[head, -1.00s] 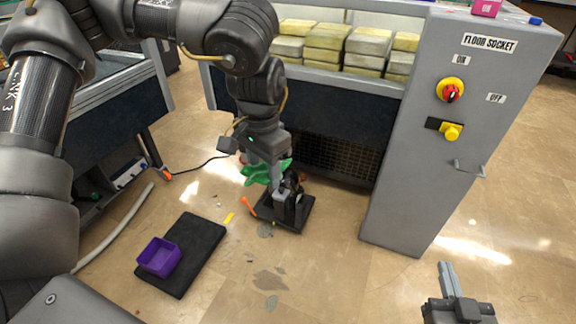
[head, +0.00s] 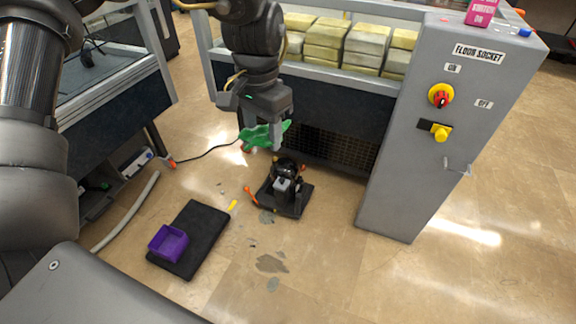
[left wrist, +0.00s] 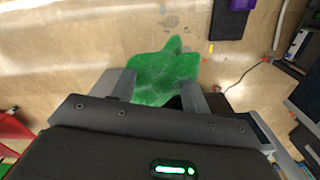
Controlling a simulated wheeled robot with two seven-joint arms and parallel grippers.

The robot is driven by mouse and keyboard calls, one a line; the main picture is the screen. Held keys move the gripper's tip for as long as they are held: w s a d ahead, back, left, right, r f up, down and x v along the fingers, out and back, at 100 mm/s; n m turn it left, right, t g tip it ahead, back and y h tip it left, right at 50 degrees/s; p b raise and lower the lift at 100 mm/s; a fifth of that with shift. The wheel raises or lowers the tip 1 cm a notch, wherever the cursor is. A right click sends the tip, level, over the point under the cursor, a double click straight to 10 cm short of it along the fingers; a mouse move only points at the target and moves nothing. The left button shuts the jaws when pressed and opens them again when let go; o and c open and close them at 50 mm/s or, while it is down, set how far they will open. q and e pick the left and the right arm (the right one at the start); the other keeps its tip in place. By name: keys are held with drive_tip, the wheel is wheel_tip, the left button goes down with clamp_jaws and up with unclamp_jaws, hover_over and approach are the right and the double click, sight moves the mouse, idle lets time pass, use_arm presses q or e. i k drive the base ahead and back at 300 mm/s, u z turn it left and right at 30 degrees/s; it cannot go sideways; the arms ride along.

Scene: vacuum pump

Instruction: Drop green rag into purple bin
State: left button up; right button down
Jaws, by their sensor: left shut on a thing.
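The green rag (head: 256,135) hangs between the fingers of my left gripper (head: 265,138), held above the floor near the pump. In the left wrist view the rag (left wrist: 165,72) spreads out between and beyond the fingertips of the gripper (left wrist: 158,90). The purple bin (head: 168,244) sits upright on the black mat (head: 207,222) at lower left, well apart from the rag; its inside looks empty. A bit of the bin (left wrist: 243,4) shows at the top edge of the left wrist view. My right gripper is not in view.
The vacuum pump (head: 287,188) stands on a dark base below the rag. An orange-handled tool (head: 250,196) and a yellow piece (head: 233,206) lie on the floor between pump and mat. A grey floor socket cabinet (head: 420,150) stands at right. A hose (head: 130,213) lies at left.

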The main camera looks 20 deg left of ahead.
sight(169, 250)
drive_tip(key=u, duration=1.15)
drive_tip(key=i, duration=1.5)
drive_tip(key=u, duration=1.35)
